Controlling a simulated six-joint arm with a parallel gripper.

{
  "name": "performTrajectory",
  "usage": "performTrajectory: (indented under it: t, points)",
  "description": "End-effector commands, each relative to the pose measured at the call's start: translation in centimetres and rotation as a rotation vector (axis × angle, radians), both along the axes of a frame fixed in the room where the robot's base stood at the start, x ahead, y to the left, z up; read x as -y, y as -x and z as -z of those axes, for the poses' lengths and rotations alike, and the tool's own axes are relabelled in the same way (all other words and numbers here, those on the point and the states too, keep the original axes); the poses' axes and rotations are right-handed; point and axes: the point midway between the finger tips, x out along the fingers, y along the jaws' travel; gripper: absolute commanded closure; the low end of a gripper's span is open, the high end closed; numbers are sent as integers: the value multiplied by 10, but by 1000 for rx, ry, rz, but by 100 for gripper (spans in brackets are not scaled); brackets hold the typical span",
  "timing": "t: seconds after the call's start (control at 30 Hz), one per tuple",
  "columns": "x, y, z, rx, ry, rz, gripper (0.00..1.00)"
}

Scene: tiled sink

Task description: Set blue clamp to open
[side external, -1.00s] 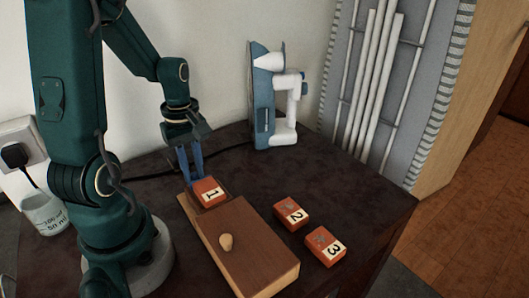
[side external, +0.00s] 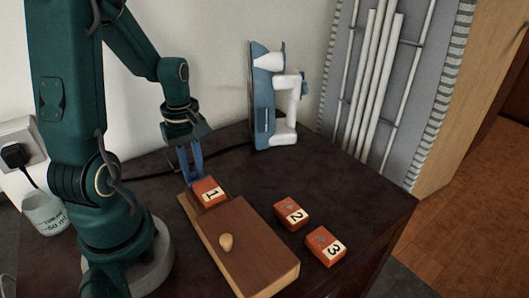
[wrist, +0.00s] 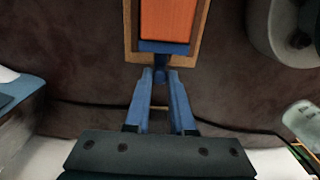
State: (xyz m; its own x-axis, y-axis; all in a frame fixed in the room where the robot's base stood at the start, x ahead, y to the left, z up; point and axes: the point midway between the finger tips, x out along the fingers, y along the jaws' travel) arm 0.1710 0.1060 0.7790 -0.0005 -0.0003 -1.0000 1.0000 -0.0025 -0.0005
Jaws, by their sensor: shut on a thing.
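The blue clamp (wrist: 164,47) shows in the wrist view as a blue bar against the end of an orange block (wrist: 167,18), with a darker blue stub pointing toward my gripper. The block, marked 1 (side external: 208,191) in the side view, sits in a recess at the back end of a wooden box (side external: 243,250). My gripper (wrist: 161,74) has its two blue fingers shut on the clamp's stub. In the side view my gripper (side external: 189,182) reaches down behind block 1, which hides most of the clamp.
Orange blocks 2 (side external: 291,214) and 3 (side external: 325,246) lie on the dark counter right of the box. A wooden knob (side external: 226,242) stands on the box. A blue and white iron (side external: 263,105) stands by the wall. A beaker (side external: 44,213) is at the left.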

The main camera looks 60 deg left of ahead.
Motion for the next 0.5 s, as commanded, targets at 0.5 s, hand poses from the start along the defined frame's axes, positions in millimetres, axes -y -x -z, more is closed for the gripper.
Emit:
performTrajectory:
  t: [0.5]
  points:
    - [-27, -1, 0, 3, -2, -7, 100]
